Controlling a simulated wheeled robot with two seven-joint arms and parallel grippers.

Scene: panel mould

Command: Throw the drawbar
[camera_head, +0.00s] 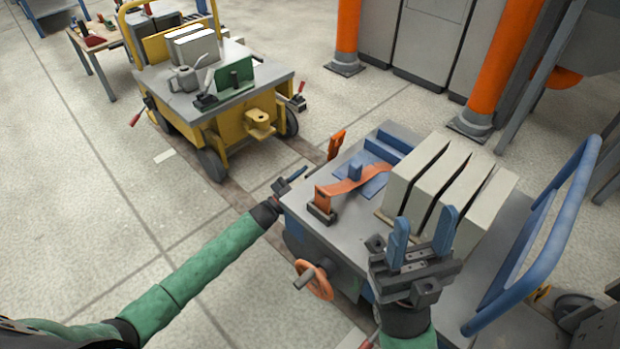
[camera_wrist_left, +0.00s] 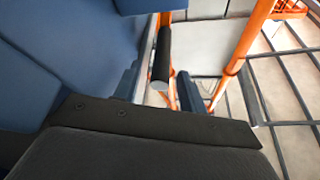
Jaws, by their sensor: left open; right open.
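A blue-railed cart stands at the right with a grey deck (camera_head: 345,235). An upright orange bar (camera_head: 336,143) stands at its far left edge; it may be the drawbar, but I cannot tell for sure. My left gripper (camera_head: 292,182) is open beside the cart's left corner, short of that bar and apart from it. In the left wrist view, a black cylindrical grip (camera_wrist_left: 162,55) shows near orange bars ahead of my gripper. My right gripper (camera_head: 424,236) is open and empty, its blue fingers pointing up in front of the pale slabs.
Several pale slabs (camera_head: 438,180) and an orange curved strap (camera_head: 350,184) sit on the cart. An orange handwheel (camera_head: 315,280) is on its near side. A yellow cart (camera_head: 180,103) with a hitch (camera_head: 260,122) stands behind. Orange posts (camera_head: 495,60) rise at the right. Floor at left is clear.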

